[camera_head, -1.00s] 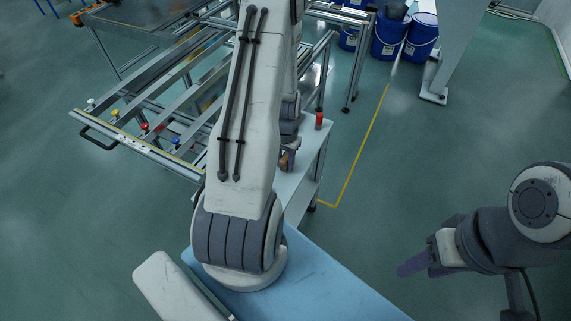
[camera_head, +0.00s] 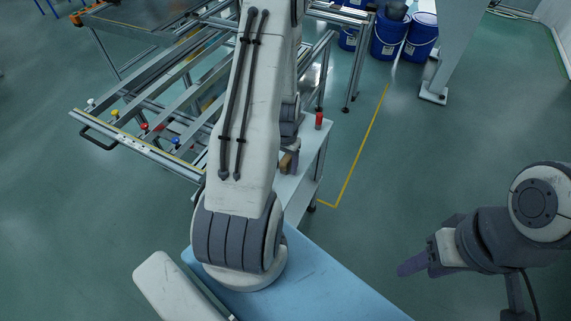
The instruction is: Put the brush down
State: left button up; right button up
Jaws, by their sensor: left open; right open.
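A small tan-brown piece, probably the brush (camera_head: 289,162), shows on the white side table (camera_head: 312,160) just right of my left forearm. Most of it is hidden, so I cannot tell its full shape or how it lies. My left gripper (camera_head: 291,143) is mostly hidden behind my own arm; only dark parts of it show above the tan piece. It is open, and I cannot see whether it touches the piece. My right gripper (camera_head: 413,265) is at the lower right, open and empty, over bare floor and away from the table.
A red-topped can (camera_head: 319,120) stands on the side table, right of the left wrist. A metal frame fixture (camera_head: 150,135) with coloured knobs and a black handle is on the left. Blue buckets (camera_head: 390,38) stand at the back. The green floor at right is clear.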

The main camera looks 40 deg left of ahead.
pick_arm(q)
notch_tip(320, 180, up, 12)
jog(key=shift+f+p, duration=0.1)
jog(key=shift+p, duration=0.25)
jog(key=s+d+r+m, duration=0.2)
jog(key=d+r, duration=0.2)
jog(key=d, duration=0.4)
jog(key=s+d+r+m, duration=0.2)
jog(key=d+r, duration=0.2)
jog(key=d, duration=0.5)
jog(key=s+d+r+m, duration=0.1)
jog(key=d+r+m, duration=0.25)
jog(key=d, duration=0.45)
jog(key=s+d+r+m, duration=0.1)
jog(key=s+d, duration=0.2)
jog(key=s, duration=0.2)
jog(key=s+d+r+m+h, duration=0.1)
jog(key=s+d+r, duration=0.1)
jog(key=s, duration=0.3)
jog(key=shift+s+d, duration=0.2)
jog(key=shift+d, duration=0.2)
jog(key=shift+r, duration=0.1)
notch_tip(320, 180, up, 4)
jog(key=p, duration=0.4)
jog(key=shift+r, duration=0.15)
